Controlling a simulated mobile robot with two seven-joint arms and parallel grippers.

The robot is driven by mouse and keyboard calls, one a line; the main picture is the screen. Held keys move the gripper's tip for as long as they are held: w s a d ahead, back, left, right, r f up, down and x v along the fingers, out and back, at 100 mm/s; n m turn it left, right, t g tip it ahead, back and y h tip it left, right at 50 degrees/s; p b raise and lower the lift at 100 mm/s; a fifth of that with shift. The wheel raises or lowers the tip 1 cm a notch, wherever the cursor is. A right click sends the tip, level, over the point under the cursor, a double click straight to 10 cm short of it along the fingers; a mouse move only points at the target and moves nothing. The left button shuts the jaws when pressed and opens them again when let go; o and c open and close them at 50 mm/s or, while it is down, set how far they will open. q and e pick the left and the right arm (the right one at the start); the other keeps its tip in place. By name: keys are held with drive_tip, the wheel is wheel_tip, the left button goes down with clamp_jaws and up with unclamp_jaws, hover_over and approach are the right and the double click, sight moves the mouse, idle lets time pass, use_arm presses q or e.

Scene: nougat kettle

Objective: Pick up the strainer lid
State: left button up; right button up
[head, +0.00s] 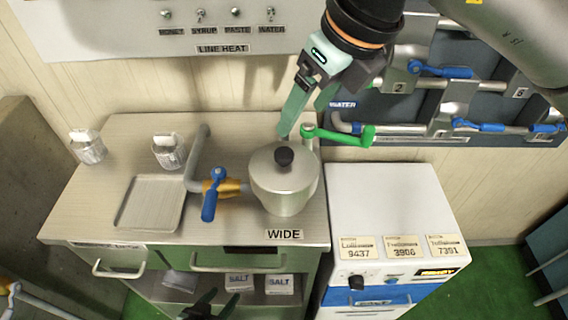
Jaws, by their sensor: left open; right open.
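A round metal lid (270,163) with a black knob (284,156) sits on the steel kettle (286,203) on the counter; I take it for the strainer lid, though no strainer holes can be made out. My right gripper (284,136) comes down from the top, its green finger tips just behind the knob in the picture. It is open with nothing in it; the fingers overlap, so the gap is hard to see. My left gripper (211,300) shows only as dark fingertips at the bottom edge, open and empty, in front of the lower shelf.
A bent pipe (193,165) and a blue-handled valve (209,197) stand left of the kettle. A green handle (345,135) is close behind right. A square tray (151,203) and two metal cups (168,153) are left. A white cabinet (385,198) stands right.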

hover_over(285, 153)
drive_tip(key=s+d, duration=0.1)
drive_tip(key=s, duration=0.1)
drive_tip(key=f, duration=0.6)
drive_tip(key=shift+w+d, duration=0.1)
drive_tip(key=shift+w, duration=0.1)
drive_tip(key=shift+d+p+x, duration=0.2)
drive_tip(key=shift+p+x, duration=0.15)
drive_tip(key=shift+x, duration=2.3)
drive_tip(key=shift+s+f, duration=0.1)
drive_tip(key=shift+s, duration=0.05)
drive_tip(key=shift+c, duration=0.4)
clamp_jaws()
